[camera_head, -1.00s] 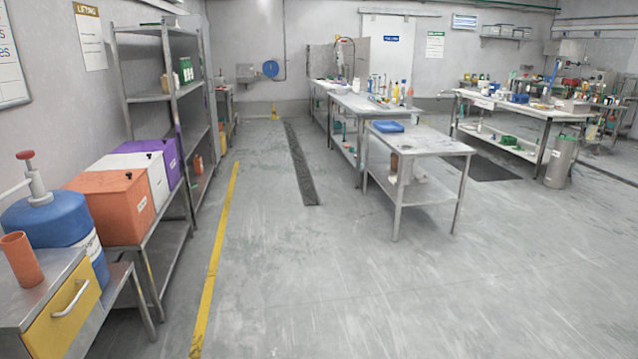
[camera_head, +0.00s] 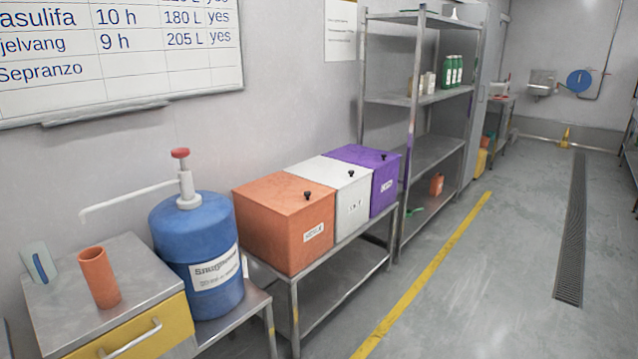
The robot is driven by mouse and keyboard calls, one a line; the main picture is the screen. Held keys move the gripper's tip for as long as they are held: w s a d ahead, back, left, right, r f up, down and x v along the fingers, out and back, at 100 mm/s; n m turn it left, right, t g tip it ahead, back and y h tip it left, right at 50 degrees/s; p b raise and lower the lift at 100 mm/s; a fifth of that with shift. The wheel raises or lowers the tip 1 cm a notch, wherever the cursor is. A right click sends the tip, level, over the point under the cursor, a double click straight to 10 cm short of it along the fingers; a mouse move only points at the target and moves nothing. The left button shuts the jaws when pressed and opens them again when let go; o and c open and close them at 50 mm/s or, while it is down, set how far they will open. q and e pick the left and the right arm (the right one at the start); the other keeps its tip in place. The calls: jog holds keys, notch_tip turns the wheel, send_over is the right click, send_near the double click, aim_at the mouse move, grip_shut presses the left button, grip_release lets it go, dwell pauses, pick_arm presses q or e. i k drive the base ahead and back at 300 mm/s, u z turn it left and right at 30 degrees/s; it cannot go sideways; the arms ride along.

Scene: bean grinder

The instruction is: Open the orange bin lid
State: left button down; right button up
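The orange bin (camera_head: 284,226) stands on a metal table at the centre left of the head view. Its flat lid (camera_head: 285,194) is shut and has a small black knob (camera_head: 307,195) near its right side. A label is on the bin's front. A white bin (camera_head: 352,214) and a purple bin (camera_head: 386,186) stand in a row beside it, also with shut lids and black knobs. Neither of my grippers shows in the view.
A blue barrel (camera_head: 198,251) with a hand pump stands left of the orange bin. A cabinet with a yellow drawer (camera_head: 138,336) bears an orange cup (camera_head: 99,277). Metal shelves (camera_head: 418,99) stand beyond the bins. The floor (camera_head: 475,290) to the right is clear.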

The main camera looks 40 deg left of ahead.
aim_at(283, 193)
jog(key=u, duration=1.05)
jog(key=i, duration=1)
jog(key=u, duration=0.95)
